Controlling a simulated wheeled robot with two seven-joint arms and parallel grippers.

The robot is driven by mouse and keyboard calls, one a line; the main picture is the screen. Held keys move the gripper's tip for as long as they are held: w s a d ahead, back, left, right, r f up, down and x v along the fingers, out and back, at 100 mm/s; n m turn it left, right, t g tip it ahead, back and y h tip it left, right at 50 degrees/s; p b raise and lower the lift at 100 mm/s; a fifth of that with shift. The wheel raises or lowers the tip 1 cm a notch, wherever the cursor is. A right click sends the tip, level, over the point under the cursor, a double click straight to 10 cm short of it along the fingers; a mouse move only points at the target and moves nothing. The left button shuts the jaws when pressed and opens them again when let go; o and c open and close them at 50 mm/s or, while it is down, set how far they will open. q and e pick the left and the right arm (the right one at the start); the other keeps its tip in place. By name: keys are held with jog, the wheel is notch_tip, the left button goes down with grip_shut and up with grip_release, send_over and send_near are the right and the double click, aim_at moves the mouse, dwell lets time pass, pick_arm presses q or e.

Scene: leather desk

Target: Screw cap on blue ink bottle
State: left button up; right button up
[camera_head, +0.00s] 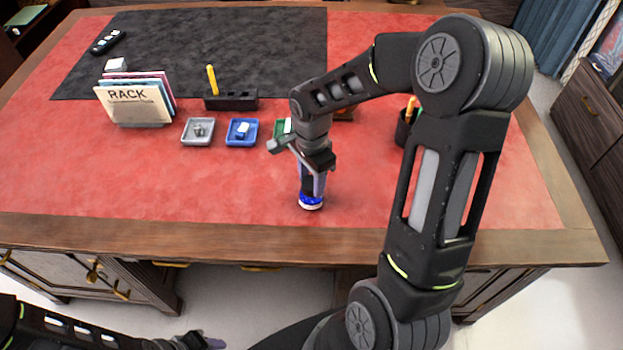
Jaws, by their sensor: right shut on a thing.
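The blue ink bottle (311,202) is upright at the front middle of the red desk top, with a blue body and a white rim at its foot. My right gripper (313,187) points down over it and is shut on it. Its fingers hide the bottle's upper part, so I cannot tell whether a cap is on it. A small blue and white piece lies in the blue tray (233,141); I cannot tell if it is a cap. My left gripper (212,342) is low at the bottom left, in front of the desk, and its jaws do not show clearly.
A grey tray (189,139) stands beside the blue one; a green tray (279,127) is partly hidden by my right arm. A file rack (137,105), a black pen holder (230,103) and a dark pencil cup (403,131) stand behind. The desk's front left is clear.

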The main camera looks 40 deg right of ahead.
jog(key=shift+f, duration=0.1)
jog(key=shift+m+b, duration=0.95)
jog(key=shift+m, duration=0.15)
jog(key=shift+m+b, duration=0.35)
jog(key=shift+m, duration=0.55)
jog(key=shift+m+b, duration=0.45)
jog(key=shift+m, duration=0.05)
jog(key=shift+f+m+b, duration=0.1)
jog(key=shift+m+b, duration=0.3)
jog(key=shift+m, duration=1.1)
